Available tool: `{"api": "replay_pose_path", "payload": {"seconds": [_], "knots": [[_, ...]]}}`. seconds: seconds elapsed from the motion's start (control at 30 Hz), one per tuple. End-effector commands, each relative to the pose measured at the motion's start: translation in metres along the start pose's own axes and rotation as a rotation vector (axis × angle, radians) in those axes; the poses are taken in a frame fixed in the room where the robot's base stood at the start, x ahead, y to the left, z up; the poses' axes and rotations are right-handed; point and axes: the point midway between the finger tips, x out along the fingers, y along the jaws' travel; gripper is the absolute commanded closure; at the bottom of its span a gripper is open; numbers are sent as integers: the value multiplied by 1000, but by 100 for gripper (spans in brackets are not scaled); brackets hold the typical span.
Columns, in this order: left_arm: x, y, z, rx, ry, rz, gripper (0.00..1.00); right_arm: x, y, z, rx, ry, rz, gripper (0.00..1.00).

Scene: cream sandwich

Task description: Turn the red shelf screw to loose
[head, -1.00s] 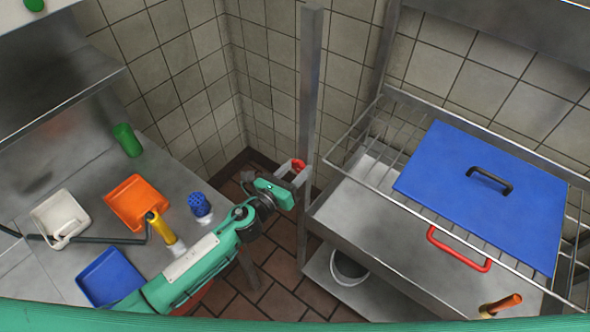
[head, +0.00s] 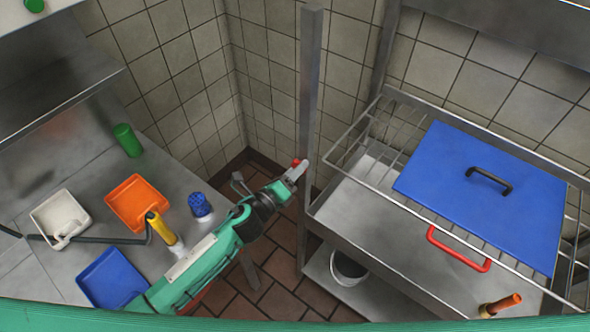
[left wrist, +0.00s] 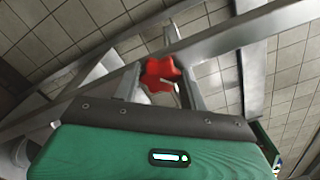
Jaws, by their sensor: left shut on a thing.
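The red shelf screw (head: 296,163) is a small lobed knob beside the metal upright at the left corner of the right-hand shelf. In the left wrist view the red screw (left wrist: 160,74) sits between the fingers. My left gripper (head: 297,168) reaches up to the post from the left and is shut on the screw. Its fingers (left wrist: 158,84) flank the knob in the wrist view. The part of the screw behind the fingers is hidden. My right gripper is not in view.
The metal upright (head: 309,95) stands right beside the left gripper. A wire rack with a blue lid (head: 480,215) is to the right. The left counter holds an orange dustpan (head: 137,203), a blue tray (head: 112,278) and a green cylinder (head: 128,140). A bucket (head: 348,268) stands on the lower shelf.

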Motion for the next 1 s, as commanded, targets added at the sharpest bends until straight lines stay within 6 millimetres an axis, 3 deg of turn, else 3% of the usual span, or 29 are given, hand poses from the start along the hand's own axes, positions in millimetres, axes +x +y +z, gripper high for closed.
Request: {"api": "replay_pose_path", "payload": {"seconds": [1.0], "knots": [[0, 0, 0, -967, -1, 1, 80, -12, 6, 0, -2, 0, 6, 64]]}}
